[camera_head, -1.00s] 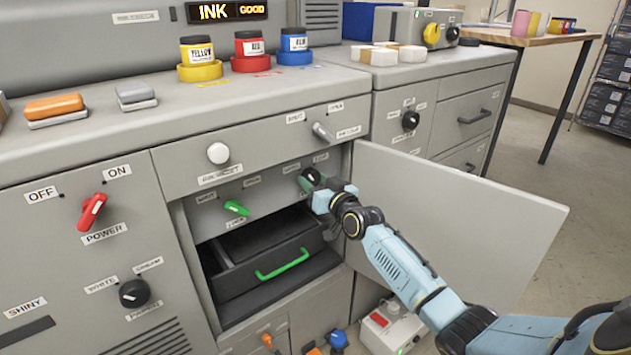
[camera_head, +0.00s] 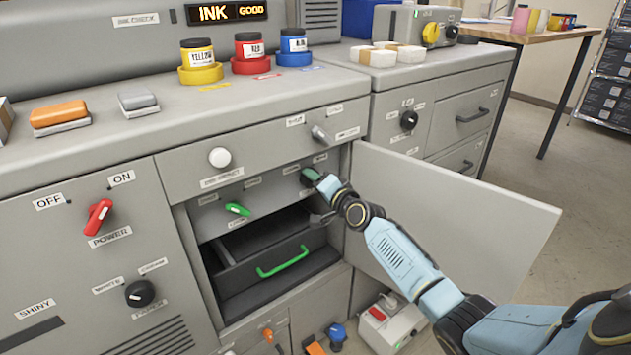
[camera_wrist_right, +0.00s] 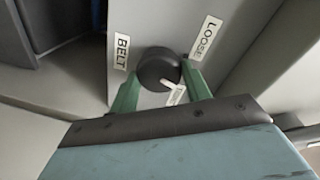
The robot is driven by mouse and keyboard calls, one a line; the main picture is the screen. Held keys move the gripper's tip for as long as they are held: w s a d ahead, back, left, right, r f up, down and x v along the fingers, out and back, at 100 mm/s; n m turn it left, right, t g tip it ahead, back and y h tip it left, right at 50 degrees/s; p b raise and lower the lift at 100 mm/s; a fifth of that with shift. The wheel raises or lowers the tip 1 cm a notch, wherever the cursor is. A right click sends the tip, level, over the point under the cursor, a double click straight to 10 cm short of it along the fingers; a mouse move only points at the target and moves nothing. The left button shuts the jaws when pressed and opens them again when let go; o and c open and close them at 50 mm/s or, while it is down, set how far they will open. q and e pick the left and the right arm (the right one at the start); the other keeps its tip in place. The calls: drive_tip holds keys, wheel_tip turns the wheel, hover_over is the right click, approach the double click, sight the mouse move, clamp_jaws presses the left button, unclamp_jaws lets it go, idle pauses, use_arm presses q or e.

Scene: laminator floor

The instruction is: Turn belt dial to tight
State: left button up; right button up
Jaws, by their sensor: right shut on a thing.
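The belt dial (camera_wrist_right: 157,66) is a round black knob on a grey panel inside the open cabinet. In the right wrist view it sits between a BELT label (camera_wrist_right: 122,52) and a LOOSE label (camera_wrist_right: 206,38). Its white pointer (camera_wrist_right: 168,84) points down and right in that view, towards a third label (camera_wrist_right: 177,95) that is partly hidden and hard to read. My right gripper (camera_wrist_right: 160,80) has its green fingers on either side of the knob and is shut on it. The gripper (camera_head: 312,176) largely hides the dial in the head view. My left gripper is not in view.
The open cabinet door (camera_head: 450,220) stands to the right, with my right arm in front of it. A black drawer with a green handle (camera_head: 283,262) lies below the dial. A green-handled knob (camera_head: 237,209) is to its left on the same panel.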

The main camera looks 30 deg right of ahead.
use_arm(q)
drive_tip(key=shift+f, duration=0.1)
use_arm(e)
drive_tip(key=m, duration=0.4)
drive_tip(key=shift+y, duration=0.3)
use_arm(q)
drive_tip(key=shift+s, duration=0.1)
use_arm(e)
drive_tip(key=shift+m, duration=0.3)
drive_tip(key=o, duration=1)
drive_tip(key=shift+c, duration=0.2)
drive_tip(key=shift+s, duration=0.1)
